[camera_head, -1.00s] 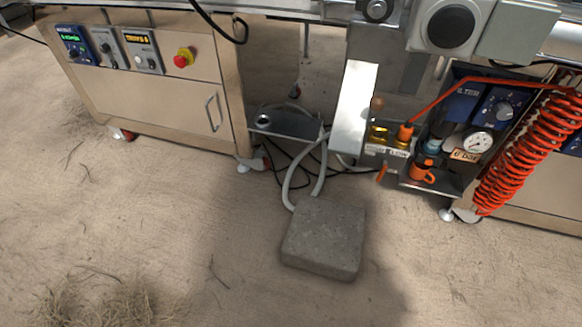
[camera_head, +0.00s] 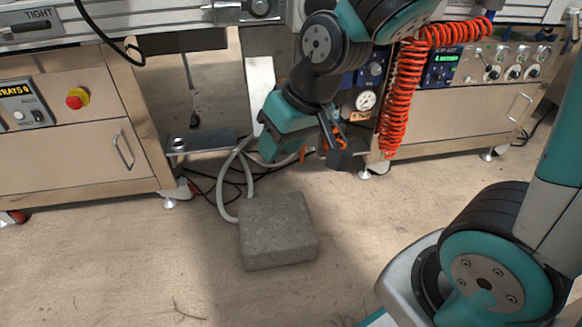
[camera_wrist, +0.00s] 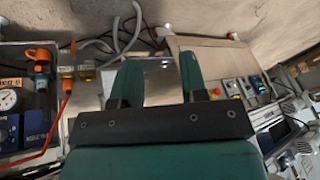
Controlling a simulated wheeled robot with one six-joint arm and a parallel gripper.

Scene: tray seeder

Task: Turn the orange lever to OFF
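The orange lever (camera_wrist: 72,48) shows in the wrist view at upper left, as a short narrow handle at a brass valve (camera_wrist: 66,72). A second brass fitting (camera_wrist: 86,71) sits beside it. No OFF mark can be read. My gripper (camera_wrist: 160,62) is open, its two teal fingers apart and empty. The lever lies to the left of the fingers in that view, not between or touching them. In the head view my arm and gripper stand in front of the valve panel and hide most of it. Small orange parts show around them, but the lever cannot be singled out there.
A coiled red hose (camera_head: 397,105) hangs just right of my gripper. A pressure gauge (camera_head: 365,100) sits behind my arm. A concrete block (camera_head: 277,232) lies on the floor below, by grey hoses (camera_head: 226,185). Steel cabinets (camera_head: 75,150) stand on both sides.

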